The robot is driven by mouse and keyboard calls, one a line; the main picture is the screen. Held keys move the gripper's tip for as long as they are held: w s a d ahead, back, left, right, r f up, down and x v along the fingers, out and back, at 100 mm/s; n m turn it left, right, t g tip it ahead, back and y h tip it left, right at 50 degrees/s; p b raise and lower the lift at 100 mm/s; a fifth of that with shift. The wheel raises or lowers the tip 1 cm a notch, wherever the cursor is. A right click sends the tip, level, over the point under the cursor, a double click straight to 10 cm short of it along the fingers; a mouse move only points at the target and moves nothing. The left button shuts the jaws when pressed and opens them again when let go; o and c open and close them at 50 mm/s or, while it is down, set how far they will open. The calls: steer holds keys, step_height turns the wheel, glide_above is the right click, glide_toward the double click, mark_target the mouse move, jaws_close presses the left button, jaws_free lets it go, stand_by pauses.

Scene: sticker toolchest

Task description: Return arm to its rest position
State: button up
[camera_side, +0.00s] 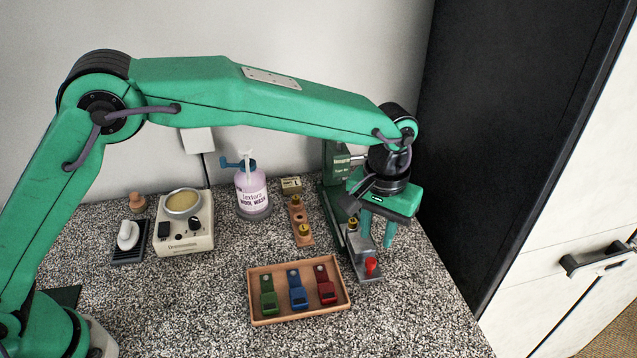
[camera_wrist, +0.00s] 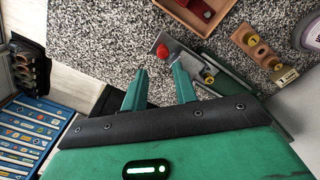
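My green arm stretches across the counter from the left in the side view. My gripper (camera_side: 377,236) hangs at the right, beside the green press (camera_side: 337,190) with a red knob (camera_side: 371,265). Its two green fingers point down and are apart with nothing seen between them. In the wrist view my gripper (camera_wrist: 160,68) also shows open and empty, with the red knob (camera_wrist: 163,51) just beyond the fingertips. I cannot tell whether a finger touches the press.
A wooden tray (camera_side: 298,317) holds green, blue and red pieces. Behind stand a wool wash bottle (camera_side: 252,192), a cream device (camera_side: 186,240) and a wooden strip (camera_side: 300,222). A dark cabinet (camera_side: 500,120) stands right. A blue drawer unit (camera_wrist: 30,135) shows in the wrist view.

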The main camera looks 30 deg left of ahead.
steer(key=s+a+r+t, duration=0.1)
steer(key=s+a+r, duration=0.2)
steer(key=a+r, duration=0.55)
steer(key=s+a+r+t, duration=0.1)
steer(key=s+a+r, duration=0.3)
steer(key=a, duration=0.7)
steer(key=s+a+t, duration=0.3)
steer(key=s+a, duration=1.1)
steer(key=s, duration=0.2)
steer(key=shift+a+t, duration=0.2)
steer(key=shift+t, duration=0.1)
